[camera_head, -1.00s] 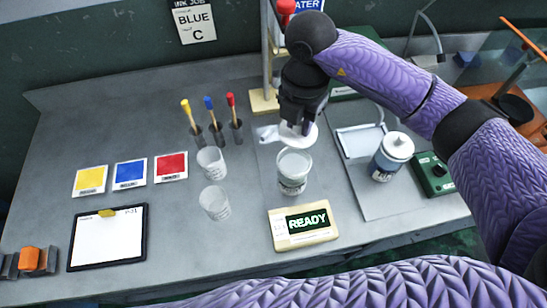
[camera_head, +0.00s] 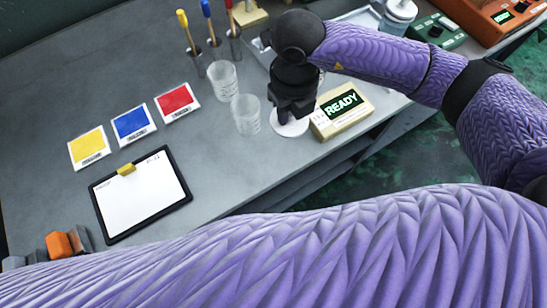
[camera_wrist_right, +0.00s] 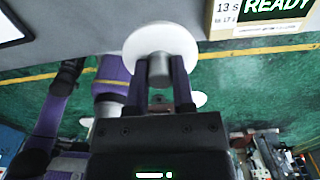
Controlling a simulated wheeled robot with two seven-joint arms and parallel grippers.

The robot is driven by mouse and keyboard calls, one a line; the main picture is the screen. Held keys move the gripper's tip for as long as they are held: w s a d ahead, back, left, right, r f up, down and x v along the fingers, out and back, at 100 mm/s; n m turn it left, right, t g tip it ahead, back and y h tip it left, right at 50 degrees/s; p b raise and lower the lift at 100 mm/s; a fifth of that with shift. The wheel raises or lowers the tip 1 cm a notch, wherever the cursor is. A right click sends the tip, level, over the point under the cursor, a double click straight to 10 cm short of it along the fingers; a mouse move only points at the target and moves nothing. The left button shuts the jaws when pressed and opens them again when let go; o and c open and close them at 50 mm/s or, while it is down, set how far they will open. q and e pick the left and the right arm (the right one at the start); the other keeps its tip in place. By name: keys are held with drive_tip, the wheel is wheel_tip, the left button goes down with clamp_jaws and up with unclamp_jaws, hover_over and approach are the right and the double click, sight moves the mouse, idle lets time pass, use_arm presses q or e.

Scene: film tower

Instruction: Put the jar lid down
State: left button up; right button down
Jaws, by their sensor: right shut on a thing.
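The jar lid (camera_head: 290,125) is a white disc, just left of the cream READY box (camera_head: 341,112) near the bench's front edge. In the right wrist view the lid (camera_wrist_right: 145,42) shows its grey knob between the two fingers. My right gripper (camera_head: 293,112) is shut on that knob, above the lid. The lid is low over the grey bench; I cannot tell if it touches. My left gripper is not clear; a dark arm end (camera_wrist_right: 68,75) shows small in the wrist view.
Two clear cups (camera_head: 246,115) (camera_head: 222,80) stand just left of the lid. Colour cards (camera_head: 131,122) and a clipboard (camera_head: 140,195) lie further left. Brushes in holders (camera_head: 210,35) stand behind. Bare bench (camera_head: 225,155) lies between clipboard and lid.

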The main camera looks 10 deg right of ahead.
sight(288, 145)
wheel_tip(288, 145, down, 10)
drive_tip(key=shift+d+f+b, duration=0.1)
drive_tip(key=shift+d+b, duration=0.05)
drive_tip(key=shift+b, duration=0.95)
drive_tip(key=shift+f, duration=0.15)
drive_tip(key=shift+c, duration=2.3)
unclamp_jaws()
